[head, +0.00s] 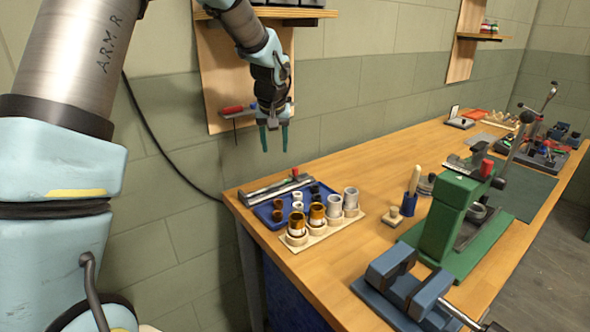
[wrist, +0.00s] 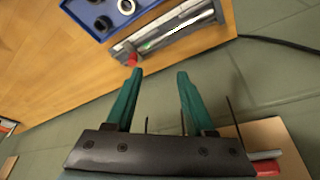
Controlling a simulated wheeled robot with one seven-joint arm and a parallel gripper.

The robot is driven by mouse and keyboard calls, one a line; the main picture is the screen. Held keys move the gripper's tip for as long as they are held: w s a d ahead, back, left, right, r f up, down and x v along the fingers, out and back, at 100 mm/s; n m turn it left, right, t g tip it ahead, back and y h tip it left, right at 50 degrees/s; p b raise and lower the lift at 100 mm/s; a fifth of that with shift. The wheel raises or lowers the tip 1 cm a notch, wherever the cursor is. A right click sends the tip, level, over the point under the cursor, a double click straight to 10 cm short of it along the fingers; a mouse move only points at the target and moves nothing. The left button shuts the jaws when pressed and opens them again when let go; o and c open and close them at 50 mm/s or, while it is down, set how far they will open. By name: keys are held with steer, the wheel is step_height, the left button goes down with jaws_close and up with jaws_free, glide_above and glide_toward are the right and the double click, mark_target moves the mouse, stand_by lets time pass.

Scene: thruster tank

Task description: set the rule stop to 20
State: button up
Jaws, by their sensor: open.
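The rule (head: 268,192) is a grey bar near the far left corner of the wooden bench. A stop with a red knob (head: 295,172) sits near its right end. In the wrist view the rule (wrist: 178,34) lies beyond the fingertips, and the red knob (wrist: 132,60) shows at its left end. The numbers on its scale are too small to read. My gripper (head: 274,142) points down with two green fingers, open and empty. It hangs above the rule and apart from it. In the wrist view its fingers (wrist: 160,75) are spread wide.
A blue tray (head: 262,216) with small rings and a board of several cups (head: 318,238) stand just in front of the rule. A green press (head: 445,222) and a blue vise (head: 400,285) stand to the right. A wall panel (head: 215,95) is behind my gripper.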

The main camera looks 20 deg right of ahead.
glide_toward(295, 168)
steer(key=s+a+r, duration=0.1)
steer(key=r, duration=0.1)
steer(key=shift+h, duration=0.3)
steer(key=p+x, duration=0.3)
steer(key=x, duration=0.8)
steer(key=shift+c, duration=0.2)
jaws_close()
stand_by(0.4)
